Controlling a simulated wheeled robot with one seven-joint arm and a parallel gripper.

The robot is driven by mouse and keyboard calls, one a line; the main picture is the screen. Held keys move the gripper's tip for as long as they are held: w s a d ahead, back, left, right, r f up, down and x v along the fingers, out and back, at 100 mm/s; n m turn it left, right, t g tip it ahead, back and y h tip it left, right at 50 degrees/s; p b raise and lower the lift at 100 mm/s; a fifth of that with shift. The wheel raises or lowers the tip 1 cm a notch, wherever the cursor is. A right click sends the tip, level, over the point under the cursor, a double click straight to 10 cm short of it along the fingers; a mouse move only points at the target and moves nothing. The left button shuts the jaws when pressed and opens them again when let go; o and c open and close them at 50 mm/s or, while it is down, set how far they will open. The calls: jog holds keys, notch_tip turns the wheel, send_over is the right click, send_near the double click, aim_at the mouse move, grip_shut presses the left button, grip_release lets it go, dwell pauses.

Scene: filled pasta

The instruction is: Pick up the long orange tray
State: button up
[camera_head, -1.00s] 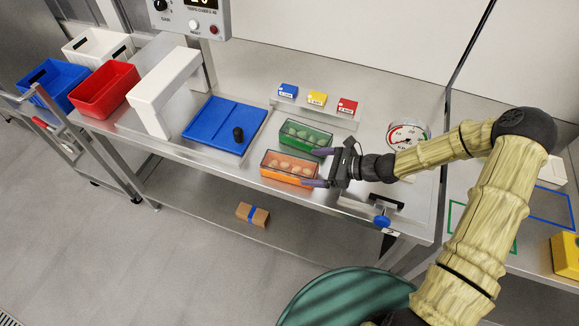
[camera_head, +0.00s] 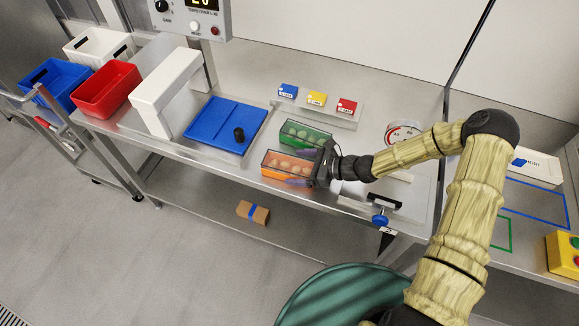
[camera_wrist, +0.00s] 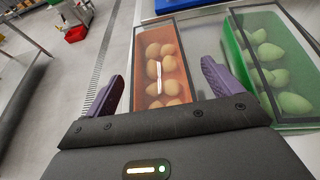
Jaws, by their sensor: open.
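The long orange tray (camera_head: 285,173) stands on the metal table and holds several pale filled pasta pieces. In the wrist view the orange tray (camera_wrist: 180,72) lies lengthwise ahead of my gripper, with its near end hidden by the gripper body. My gripper (camera_head: 313,167) is at the tray's right end in the head view. In the wrist view my gripper (camera_wrist: 160,85) is open, with one purple finger left of the tray and the other at its right, near the green tray. I cannot tell whether either finger touches a tray.
A green tray (camera_head: 305,134) with green pieces stands right beside the orange one. A blue board (camera_head: 222,125) with a dark knob lies to the left. A raised shelf (camera_head: 340,120) with small coloured boxes stands behind. The table's front edge is close to the orange tray.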

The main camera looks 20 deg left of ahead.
jog(key=shift+c, duration=0.2)
jog(key=c, duration=1.2)
jog(key=shift+o, duration=0.2)
jog(key=shift+r, duration=0.15)
notch_tip(320, 180, up, 10)
jog(key=shift+f+b, duration=0.1)
jog(key=shift+b, duration=0.7)
